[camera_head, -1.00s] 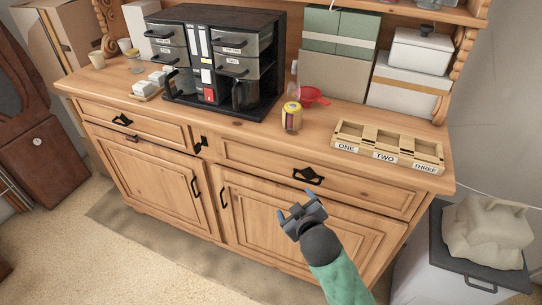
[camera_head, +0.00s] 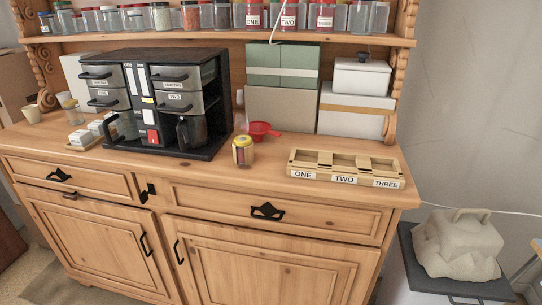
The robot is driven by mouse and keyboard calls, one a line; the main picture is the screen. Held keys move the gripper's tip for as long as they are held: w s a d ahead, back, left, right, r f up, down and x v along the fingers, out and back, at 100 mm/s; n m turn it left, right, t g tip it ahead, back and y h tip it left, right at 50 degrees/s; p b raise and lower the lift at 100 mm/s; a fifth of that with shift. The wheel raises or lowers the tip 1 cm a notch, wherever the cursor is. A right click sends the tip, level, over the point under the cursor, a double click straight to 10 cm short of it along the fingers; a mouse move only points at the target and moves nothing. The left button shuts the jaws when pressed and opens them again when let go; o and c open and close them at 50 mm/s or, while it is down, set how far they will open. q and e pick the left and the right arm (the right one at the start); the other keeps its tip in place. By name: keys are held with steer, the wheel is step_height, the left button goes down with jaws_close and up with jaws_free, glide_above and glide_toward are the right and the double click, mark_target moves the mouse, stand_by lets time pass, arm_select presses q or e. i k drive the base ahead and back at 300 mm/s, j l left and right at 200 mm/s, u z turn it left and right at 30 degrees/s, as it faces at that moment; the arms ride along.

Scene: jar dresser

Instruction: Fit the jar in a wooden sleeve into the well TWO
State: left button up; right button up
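A wooden rack (camera_head: 291,170) with wells labelled ONE, TWO and THREE stands at the front right of the dresser top. Well TWO (camera_head: 344,164) is the middle one; no jar stands up out of it. A small yellowish jar with a dark red band (camera_head: 242,151) stands upright on the dresser top, left of the rack. I cannot tell whether its cover is a wooden sleeve. Several jars stand on the upper shelf; red ones labelled ONE (camera_head: 253,15), TWO (camera_head: 288,15) and THREE (camera_head: 325,15) are among them. Neither of my grippers is in view.
A black drawer unit with a glass pot (camera_head: 190,133) stands left of the small jar. A red scoop (camera_head: 262,129) lies behind that jar. Boxes (camera_head: 282,108) stand behind the rack. The dresser top (camera_head: 215,182) is clear along its front edge.

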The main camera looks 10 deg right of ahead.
mark_target(379, 172)
steer(key=i+j+z, duration=0.15)
steer(key=j+z, duration=0.75)
steer(key=i+j+z, duration=0.1)
steer(key=j+z, duration=0.35)
